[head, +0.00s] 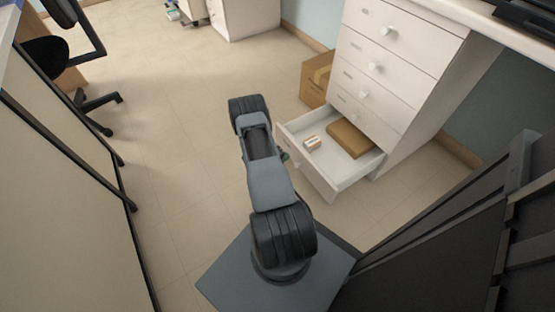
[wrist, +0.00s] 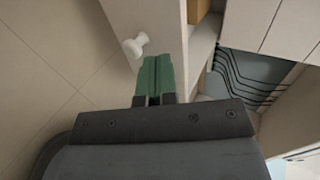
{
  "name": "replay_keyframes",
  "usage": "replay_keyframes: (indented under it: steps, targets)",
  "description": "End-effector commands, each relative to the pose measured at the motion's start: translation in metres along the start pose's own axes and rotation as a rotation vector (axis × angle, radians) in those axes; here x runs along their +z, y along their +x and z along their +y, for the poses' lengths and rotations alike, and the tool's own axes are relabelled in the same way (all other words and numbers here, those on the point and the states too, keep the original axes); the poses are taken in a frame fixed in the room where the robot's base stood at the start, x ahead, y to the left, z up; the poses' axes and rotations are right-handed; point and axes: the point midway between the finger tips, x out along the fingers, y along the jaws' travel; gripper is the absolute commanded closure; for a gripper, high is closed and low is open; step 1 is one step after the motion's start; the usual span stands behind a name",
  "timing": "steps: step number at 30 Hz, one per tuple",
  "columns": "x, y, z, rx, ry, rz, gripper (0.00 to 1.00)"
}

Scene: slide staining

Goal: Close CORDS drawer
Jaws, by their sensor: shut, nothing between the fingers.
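A white drawer (head: 300,170), the lowest that I see in the white cabinet, is pulled open. My gripper (wrist: 157,62) has green fingers, shut together and empty. In the wrist view they are close to the pale drawer front (wrist: 160,22), just beside its white round knob (wrist: 136,45); I cannot tell if they touch. In the head view my arm hides most of the gripper; only a bit of green shows beside the drawer front.
The cabinet's upper drawers (head: 385,60) are shut, with white knobs. An open cardboard box (head: 316,78) stands on the floor beside the cabinet. An office chair (head: 80,80) is at the upper left. The tiled floor (head: 180,110) left of my arm is clear.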

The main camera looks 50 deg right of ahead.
Motion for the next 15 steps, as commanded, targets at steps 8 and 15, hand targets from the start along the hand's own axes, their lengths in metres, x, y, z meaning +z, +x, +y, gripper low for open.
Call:
replay_keyframes:
  steps: [8, 15]
  targets:
    - [0.000, 0.042, -0.008, 0.000, 0.004, 0.001, 1.00]
    - [0.000, 0.057, -0.018, 0.001, 0.002, 0.001, 1.00]
